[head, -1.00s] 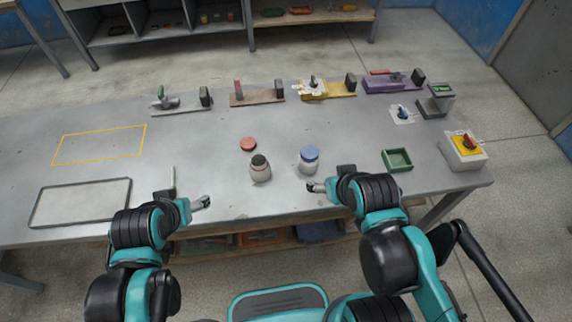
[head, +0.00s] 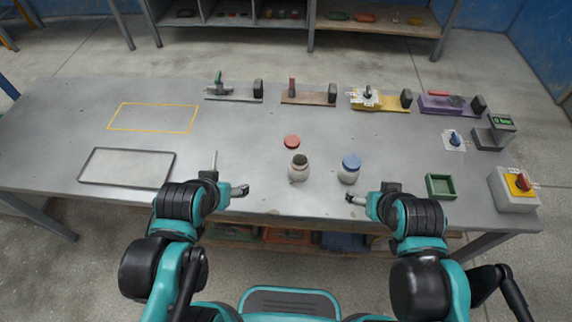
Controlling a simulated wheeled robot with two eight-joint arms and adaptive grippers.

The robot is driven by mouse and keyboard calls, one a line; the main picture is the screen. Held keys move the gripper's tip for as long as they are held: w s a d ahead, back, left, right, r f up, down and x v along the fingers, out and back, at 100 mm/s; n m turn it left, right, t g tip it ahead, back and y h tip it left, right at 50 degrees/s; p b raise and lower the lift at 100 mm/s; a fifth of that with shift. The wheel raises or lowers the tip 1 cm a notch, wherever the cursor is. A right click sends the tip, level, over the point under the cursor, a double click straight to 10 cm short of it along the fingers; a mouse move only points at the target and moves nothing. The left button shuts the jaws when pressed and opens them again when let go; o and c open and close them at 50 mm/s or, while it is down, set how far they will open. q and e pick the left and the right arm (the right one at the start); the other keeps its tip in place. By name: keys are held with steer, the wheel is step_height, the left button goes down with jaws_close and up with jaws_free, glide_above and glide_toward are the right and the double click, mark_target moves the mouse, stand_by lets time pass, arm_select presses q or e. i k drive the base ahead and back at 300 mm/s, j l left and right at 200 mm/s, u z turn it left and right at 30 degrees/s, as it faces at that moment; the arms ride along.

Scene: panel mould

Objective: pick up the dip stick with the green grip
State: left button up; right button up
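A small upright green handle (head: 218,77) stands on a grey plate at the back left of the table in the head view. It is too small to tell whether it is the grip of the dip stick. I make out no other stick with a green grip. My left gripper (head: 240,190) is over the table's near side, left of the open jar and well short of the green handle. My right gripper (head: 355,198) is near the front edge, just in front of the blue-lidded jar. Both look empty; their finger gaps are too small to judge.
An open jar (head: 298,170), a red lid (head: 291,141) and a blue-lidded jar (head: 349,170) stand mid-table. Red-handled (head: 308,98), yellow (head: 385,103) and purple (head: 447,105) fixtures line the back. A green box (head: 440,187) and switch box (head: 514,196) are right.

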mark_target(216, 151)
steer(key=u, duration=1)
steer(key=i+j+z, duration=0.15)
steer(key=z, duration=0.35)
steer(key=i+j+z, duration=0.1)
steer(key=z, duration=0.35)
steer(key=j+z, duration=0.35)
steer(key=z, duration=0.15)
steer(key=i, duration=0.05)
